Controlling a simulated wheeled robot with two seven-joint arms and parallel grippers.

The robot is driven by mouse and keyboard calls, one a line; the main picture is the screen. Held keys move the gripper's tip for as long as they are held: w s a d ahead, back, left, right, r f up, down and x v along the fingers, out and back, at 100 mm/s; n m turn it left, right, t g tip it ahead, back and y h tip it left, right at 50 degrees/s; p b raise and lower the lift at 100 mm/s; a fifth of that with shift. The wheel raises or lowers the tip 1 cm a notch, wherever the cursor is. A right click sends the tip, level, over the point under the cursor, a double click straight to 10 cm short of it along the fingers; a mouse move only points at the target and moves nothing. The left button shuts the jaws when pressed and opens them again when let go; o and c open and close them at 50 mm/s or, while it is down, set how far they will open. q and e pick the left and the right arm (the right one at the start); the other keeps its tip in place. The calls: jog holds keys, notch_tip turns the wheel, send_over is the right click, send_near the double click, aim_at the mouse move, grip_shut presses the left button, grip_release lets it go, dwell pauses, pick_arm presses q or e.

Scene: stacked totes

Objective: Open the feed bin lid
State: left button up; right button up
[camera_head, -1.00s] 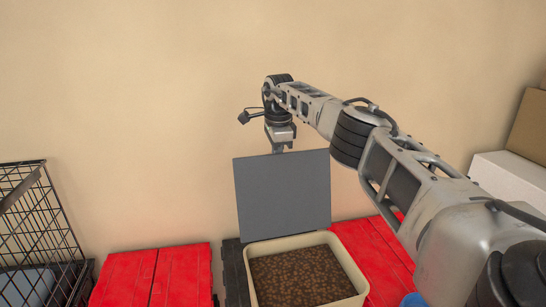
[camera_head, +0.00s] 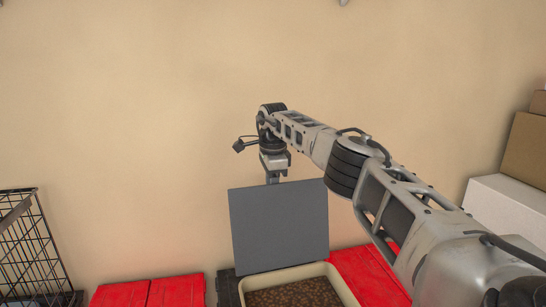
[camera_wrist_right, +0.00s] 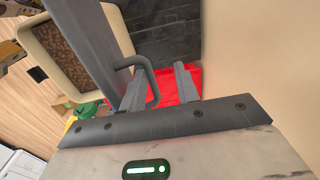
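The feed bin (camera_head: 343,287) is a cream tub with brown pellets (camera_head: 295,294) inside, at the bottom of the head view. Its grey flat lid (camera_head: 279,228) stands raised, close to upright, at the bin's far side, and the pellets are exposed. In the right wrist view the lid (camera_wrist_right: 88,45) shows nearly edge-on, with a grey loop handle (camera_wrist_right: 153,82). My right gripper (camera_wrist_right: 160,88) is open, its fingers apart with the handle's bar between them. In the head view it is at the lid's top edge, fingertips hidden. My left gripper is not in view.
Red slatted surfaces lie left (camera_head: 175,292) and right (camera_head: 370,277) of the bin. A black wire cage (camera_head: 38,250) stands at far left. White (camera_head: 508,208) and brown (camera_head: 525,150) boxes are stacked at right. A beige wall (camera_head: 130,130) rises behind.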

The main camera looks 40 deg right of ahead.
notch_tip(320, 180, up, 16)
jog(key=s, duration=0.1)
jog(key=shift+s+a, duration=0.15)
jog(key=shift+a, duration=0.1)
jog(key=shift+f, duration=0.1)
dwell(0.4)
